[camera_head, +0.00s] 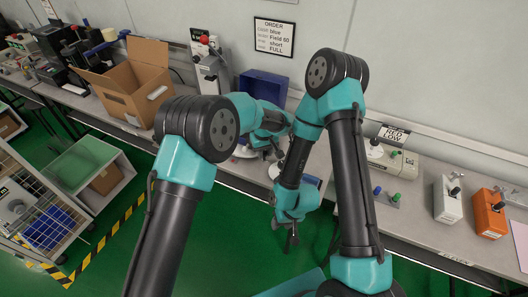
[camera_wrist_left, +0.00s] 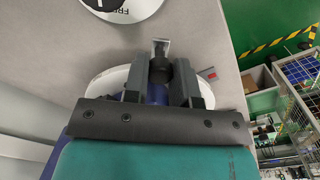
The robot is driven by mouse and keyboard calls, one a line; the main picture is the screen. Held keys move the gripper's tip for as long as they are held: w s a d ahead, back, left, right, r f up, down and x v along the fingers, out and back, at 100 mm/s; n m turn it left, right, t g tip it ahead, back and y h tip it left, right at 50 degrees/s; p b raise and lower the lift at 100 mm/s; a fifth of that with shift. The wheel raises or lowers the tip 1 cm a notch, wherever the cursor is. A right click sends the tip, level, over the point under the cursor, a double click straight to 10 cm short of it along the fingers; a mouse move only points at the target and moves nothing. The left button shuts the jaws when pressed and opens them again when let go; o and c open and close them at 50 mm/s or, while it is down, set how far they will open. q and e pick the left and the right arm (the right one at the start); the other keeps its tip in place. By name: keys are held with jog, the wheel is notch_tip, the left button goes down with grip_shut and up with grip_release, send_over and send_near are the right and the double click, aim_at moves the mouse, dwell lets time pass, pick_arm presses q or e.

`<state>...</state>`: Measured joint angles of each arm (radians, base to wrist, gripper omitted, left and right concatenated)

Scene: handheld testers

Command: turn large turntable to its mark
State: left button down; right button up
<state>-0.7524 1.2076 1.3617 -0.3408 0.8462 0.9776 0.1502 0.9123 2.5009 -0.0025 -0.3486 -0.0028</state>
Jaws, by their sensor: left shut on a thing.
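A white turntable disc (camera_wrist_left: 103,84) lies under my left gripper in the wrist view, mostly covered by it. A small red mark (camera_wrist_left: 208,73) is at its right side. My left gripper (camera_wrist_left: 160,88) is shut on the dark upright knob (camera_wrist_left: 159,69) at the disc. In the head view my left gripper (camera_head: 272,150) is partly hidden by the arms, with a white disc (camera_head: 245,152) beside it. My right gripper (camera_head: 292,238) hangs in front of the bench over the green floor; its finger gap is too small to tell.
Another white disc with lettering (camera_wrist_left: 135,10) lies close by at the wrist view's top. An open cardboard box (camera_head: 130,88), a blue bin (camera_head: 263,88) and an order sign (camera_head: 274,38) are behind. White (camera_head: 447,200) and orange testers (camera_head: 489,214) stand at right.

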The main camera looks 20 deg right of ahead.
pick_arm(q)
jog(key=c, duration=0.9)
grip_release()
jog(key=shift+r, duration=0.1)
notch_tip(320, 180, up, 17)
jog(key=shift+r, duration=0.15)
jog(key=a+f+g+h, duration=0.1)
jog(key=a+f+h, duration=0.2)
jog(key=a+f, duration=2)
jog(key=s+a+f, duration=0.3)
jog(key=s+a, duration=0.4)
jog(key=a, duration=0.1)
jog(key=s+a+f+n+t, duration=0.1)
jog(key=s+a+f, duration=0.2)
jog(key=s+a, duration=0.5)
jog(key=s+a+f+n, duration=0.1)
jog(key=s+a+f, duration=0.2)
jog(key=s+a, duration=0.4)
jog(key=shift+s+a+f+t+h, duration=0.1)
jog(key=shift+s+a+t+h, duration=0.3)
jog(key=shift+a, duration=0.3)
